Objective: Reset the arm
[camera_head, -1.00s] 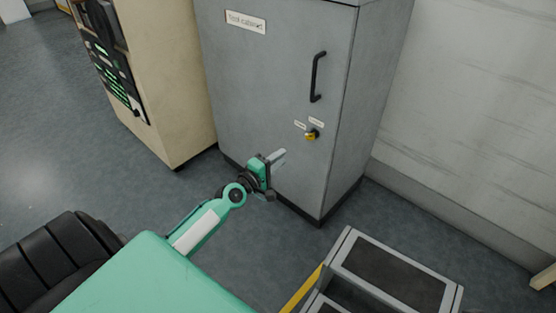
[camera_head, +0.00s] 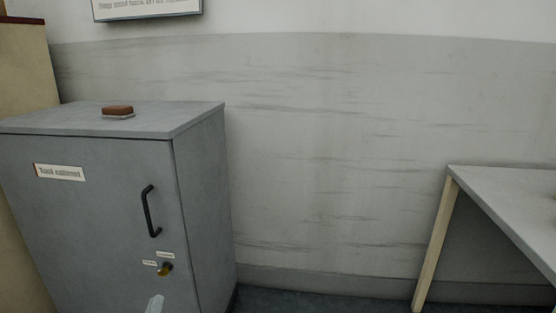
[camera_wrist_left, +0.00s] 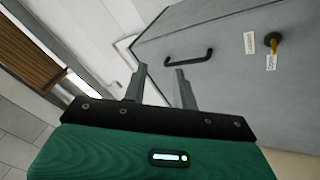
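The tip of my left gripper (camera_head: 155,304) shows at the bottom edge of the head view, in front of the grey cabinet (camera_head: 85,215). In the left wrist view my left gripper (camera_wrist_left: 160,85) has its two fingers apart, with nothing between them. The cabinet door (camera_wrist_left: 225,60) lies beyond the fingers, with its black handle (camera_wrist_left: 188,58) and a dark lock with a yellow key or lever (camera_wrist_left: 273,42). I cannot tell the exact gap to the door. My right gripper is in neither view.
A reddish-brown block (camera_head: 118,110) lies on the cabinet top. A table (camera_head: 505,195) stands at the right; bare wall (camera_head: 330,150) lies between.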

